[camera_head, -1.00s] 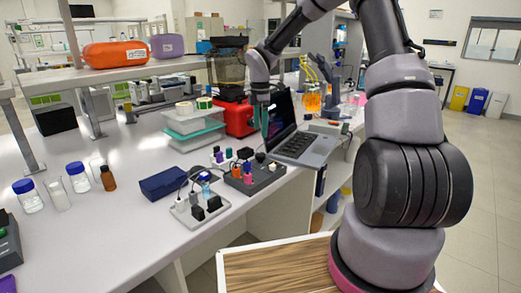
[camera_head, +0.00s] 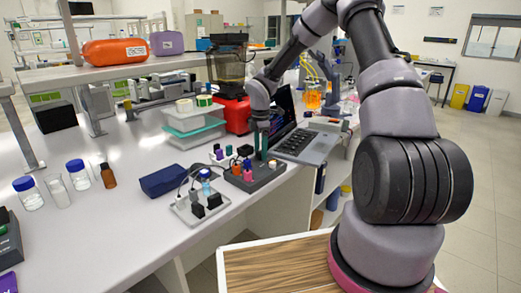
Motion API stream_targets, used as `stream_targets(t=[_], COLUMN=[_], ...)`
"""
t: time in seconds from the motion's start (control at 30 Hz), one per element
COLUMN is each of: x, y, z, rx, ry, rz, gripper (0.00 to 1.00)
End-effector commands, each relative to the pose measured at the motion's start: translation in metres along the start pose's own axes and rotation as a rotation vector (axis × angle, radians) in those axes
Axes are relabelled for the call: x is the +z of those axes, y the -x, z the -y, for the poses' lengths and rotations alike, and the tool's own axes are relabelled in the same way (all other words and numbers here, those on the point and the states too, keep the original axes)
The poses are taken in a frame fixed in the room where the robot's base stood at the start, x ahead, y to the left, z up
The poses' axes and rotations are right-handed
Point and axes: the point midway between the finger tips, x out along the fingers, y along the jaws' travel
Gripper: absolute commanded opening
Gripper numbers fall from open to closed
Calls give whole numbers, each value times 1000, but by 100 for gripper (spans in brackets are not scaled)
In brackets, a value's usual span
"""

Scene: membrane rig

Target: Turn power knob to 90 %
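A dark grey control box (camera_head: 268,178) sits on the white bench near its front edge, with small coloured knobs or plugs on top. Which of them is the power knob is too small to tell, and no percent reading is legible. My gripper (camera_head: 261,154) points down with teal fingers, just above or behind the back part of the box. Whether it touches anything, and how far its fingers are apart, I cannot tell. A light grey plate (camera_head: 183,213) with black blocks and a small blue-capped bottle (camera_head: 205,182) stands just left of the box, with cables between them.
An open laptop (camera_head: 296,143) stands close to the right of my gripper. A red device (camera_head: 236,115) and stacked clear trays (camera_head: 194,130) are behind.

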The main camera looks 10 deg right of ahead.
Motion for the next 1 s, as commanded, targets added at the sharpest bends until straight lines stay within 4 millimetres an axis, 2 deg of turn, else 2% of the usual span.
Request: stream_targets(t=[0.03, 0.2, 0.57, 1.0], x=[0, 0, 0, -1], y=[0, 0, 1, 1], z=[0, 0, 0, 0], rx=[0, 0, 0, 1], ry=[0, 0, -55, -392], rz=[0, 0, 0, 1], gripper=[62, 0, 0, 0])
